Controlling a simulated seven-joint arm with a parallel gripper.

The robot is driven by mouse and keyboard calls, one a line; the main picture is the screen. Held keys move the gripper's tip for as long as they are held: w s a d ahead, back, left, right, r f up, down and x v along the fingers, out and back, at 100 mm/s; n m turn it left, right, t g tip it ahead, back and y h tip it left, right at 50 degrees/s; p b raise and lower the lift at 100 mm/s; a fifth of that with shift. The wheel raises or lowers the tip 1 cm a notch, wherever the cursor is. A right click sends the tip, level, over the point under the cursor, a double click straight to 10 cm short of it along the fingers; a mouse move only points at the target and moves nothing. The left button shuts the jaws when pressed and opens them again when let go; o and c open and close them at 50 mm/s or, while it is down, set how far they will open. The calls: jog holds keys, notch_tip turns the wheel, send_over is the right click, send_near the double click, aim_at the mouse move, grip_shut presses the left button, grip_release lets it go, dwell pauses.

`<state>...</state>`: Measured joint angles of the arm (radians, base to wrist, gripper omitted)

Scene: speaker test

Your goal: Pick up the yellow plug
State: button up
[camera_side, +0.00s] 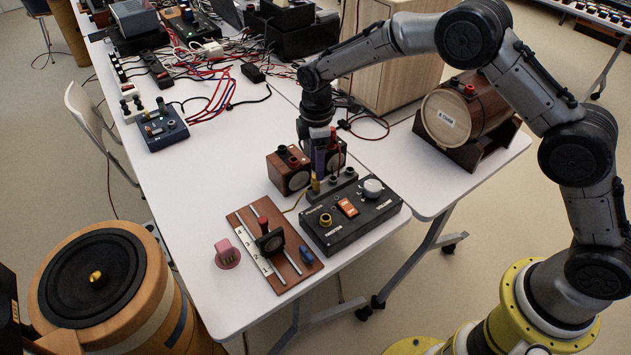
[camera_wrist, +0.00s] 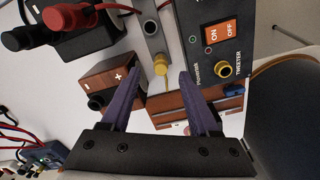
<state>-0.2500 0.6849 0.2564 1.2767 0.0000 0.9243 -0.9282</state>
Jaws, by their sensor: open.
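The yellow plug (camera_side: 315,185) sits at the left end of a narrow grey socket block (camera_side: 343,189) behind the black control box, with a thin yellow cable trailing from it. In the wrist view the plug (camera_wrist: 161,66) shows between the fingertips, with a visible gap on each side. My gripper (camera_side: 325,168) has purple fingers and points down close above the plug. In the wrist view my gripper (camera_wrist: 159,73) is open, with nothing held. How far the fingertips are above the plug is hard to tell.
The black control box (camera_side: 345,231) has a yellow-ringed tweeter socket (camera_side: 325,220) and an orange switch (camera_side: 347,207).

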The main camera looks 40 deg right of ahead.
aim_at(316, 184)
jog(key=shift+a+f, duration=0.15)
jog(key=shift+f, duration=2.5)
jog(key=shift+c, duration=0.3)
grip_shut()
